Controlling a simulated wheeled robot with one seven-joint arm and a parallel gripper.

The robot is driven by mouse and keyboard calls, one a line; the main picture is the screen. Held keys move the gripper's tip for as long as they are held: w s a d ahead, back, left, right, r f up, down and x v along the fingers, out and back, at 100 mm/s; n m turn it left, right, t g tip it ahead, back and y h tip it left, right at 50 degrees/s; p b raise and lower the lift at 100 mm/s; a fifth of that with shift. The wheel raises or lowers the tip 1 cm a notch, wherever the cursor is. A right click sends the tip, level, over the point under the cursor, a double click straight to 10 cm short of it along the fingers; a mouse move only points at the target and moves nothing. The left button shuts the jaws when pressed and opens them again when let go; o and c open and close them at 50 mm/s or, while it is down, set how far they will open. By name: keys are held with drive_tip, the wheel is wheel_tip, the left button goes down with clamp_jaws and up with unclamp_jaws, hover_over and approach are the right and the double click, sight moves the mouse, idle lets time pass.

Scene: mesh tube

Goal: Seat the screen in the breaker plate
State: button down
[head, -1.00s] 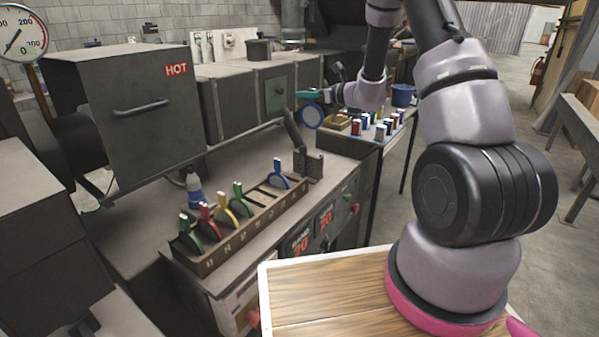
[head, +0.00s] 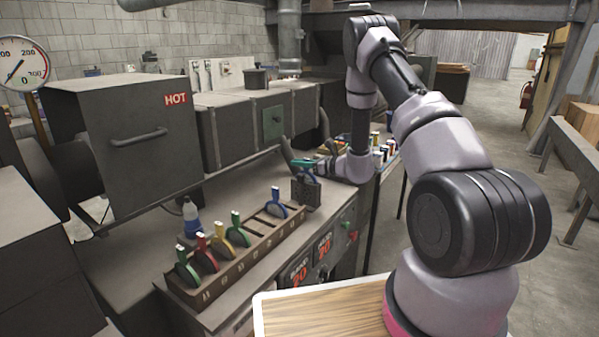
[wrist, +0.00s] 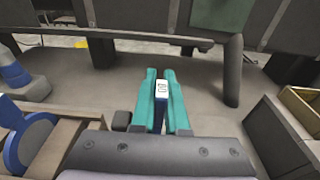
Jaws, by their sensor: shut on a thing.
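My gripper (head: 303,164) has teal fingers and is shut on the screen's tag in the wrist view (wrist: 160,76). The screen (wrist: 161,92) shows a white numbered tag above a narrow blue part between the fingers. A bit of blue also shows below the gripper in the head view (head: 309,177). The screen is at the block, upright. Its lower part is hidden, so I cannot tell how deep it sits.
A slotted rack (head: 240,257) holds several coloured screens, the blue one (head: 278,205) nearest the block. A dark lever (wrist: 233,70) rises beside the block. The HOT box (head: 130,135) and long barrel (head: 255,125) lie behind. A side table holds several small containers (head: 385,148).

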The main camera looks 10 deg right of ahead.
sight(304, 171)
drive_tip(key=shift+f, duration=1.55)
drive_tip(key=shift+f, duration=0.2)
drive_tip(key=c, duration=1.2)
unclamp_jaws()
